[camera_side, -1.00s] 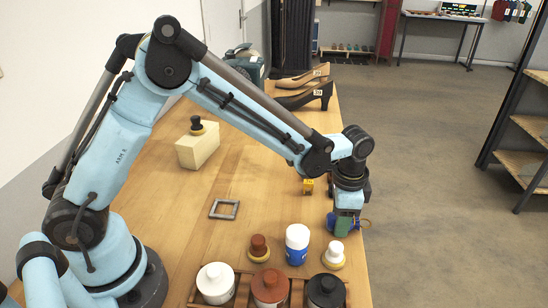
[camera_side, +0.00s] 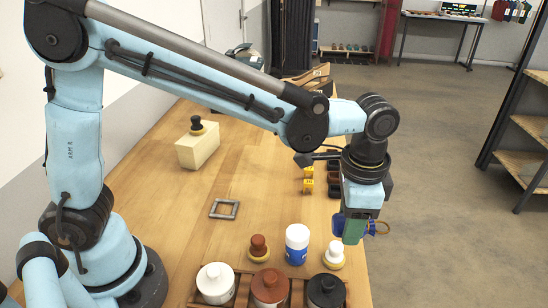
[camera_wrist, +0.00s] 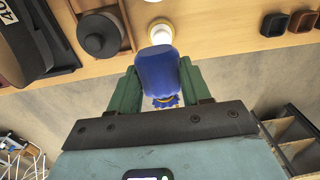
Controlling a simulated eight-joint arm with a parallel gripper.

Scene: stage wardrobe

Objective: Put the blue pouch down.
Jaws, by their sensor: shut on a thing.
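My gripper (camera_side: 355,232) is shut on the blue pouch (camera_wrist: 158,72), its green fingers on both sides of it in the wrist view. The pouch is rounded, with a frilled end and a yellow tie toward my wrist. My gripper points down at the right edge of the wooden table (camera_side: 200,235). In the wrist view the pouch overlaps the table edge, with floor behind its lower part. I see no support touching it.
A white-topped knob (camera_side: 333,255), a white bottle with a blue label (camera_side: 297,244) and a brown knob (camera_side: 258,248) stand near. Jars, one black-lidded (camera_side: 326,290), stand in a front rack. A square frame (camera_side: 224,209) lies on clear wood mid-table. Dark cups (camera_side: 333,172) stand behind.

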